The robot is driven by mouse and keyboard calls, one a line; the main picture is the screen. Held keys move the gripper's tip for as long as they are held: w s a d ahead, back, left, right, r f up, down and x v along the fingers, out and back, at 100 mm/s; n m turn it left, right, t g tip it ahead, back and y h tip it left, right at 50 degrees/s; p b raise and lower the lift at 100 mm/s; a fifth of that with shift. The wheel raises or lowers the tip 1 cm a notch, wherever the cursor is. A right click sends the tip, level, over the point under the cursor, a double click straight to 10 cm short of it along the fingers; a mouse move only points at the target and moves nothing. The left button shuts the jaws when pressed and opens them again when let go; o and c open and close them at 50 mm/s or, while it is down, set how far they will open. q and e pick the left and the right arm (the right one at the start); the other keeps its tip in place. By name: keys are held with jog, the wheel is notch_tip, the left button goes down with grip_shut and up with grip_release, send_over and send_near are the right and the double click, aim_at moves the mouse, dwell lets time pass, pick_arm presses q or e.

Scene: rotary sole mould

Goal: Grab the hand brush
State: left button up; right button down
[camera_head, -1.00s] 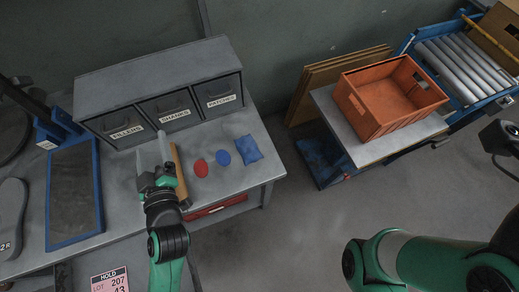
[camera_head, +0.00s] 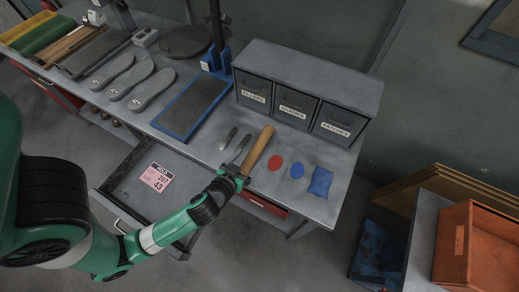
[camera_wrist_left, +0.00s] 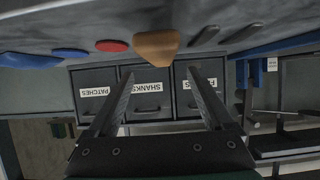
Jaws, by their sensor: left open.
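A tan, wooden-looking bar (camera_head: 257,150) lies on the grey bench below the drawer cabinet. It may be the hand brush, but no bristles show. Its rounded near end also shows in the left wrist view (camera_wrist_left: 157,46), where the scene is upside down. My left gripper (camera_head: 236,178) is at the bar's near end in the head view. In the left wrist view its two fingers (camera_wrist_left: 163,95) are spread apart with nothing between them. The bar lies outside the fingers there. My right gripper is not in view.
Two narrow grey tools (camera_head: 233,144) lie left of the bar. A red disc (camera_head: 275,162), a blue disc (camera_head: 297,171) and a blue pouch (camera_head: 320,182) lie right of it. The cabinet (camera_head: 305,85) stands behind. An open drawer (camera_head: 128,187) juts out below the bench front.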

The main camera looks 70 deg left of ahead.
aim_at(256, 150)
pick_arm(q)
jog(key=shift+b+x, duration=0.4)
jog(key=shift+x, duration=2.8)
jog(key=shift+s, duration=0.15)
jog(key=shift+c, duration=0.2)
grip_shut()
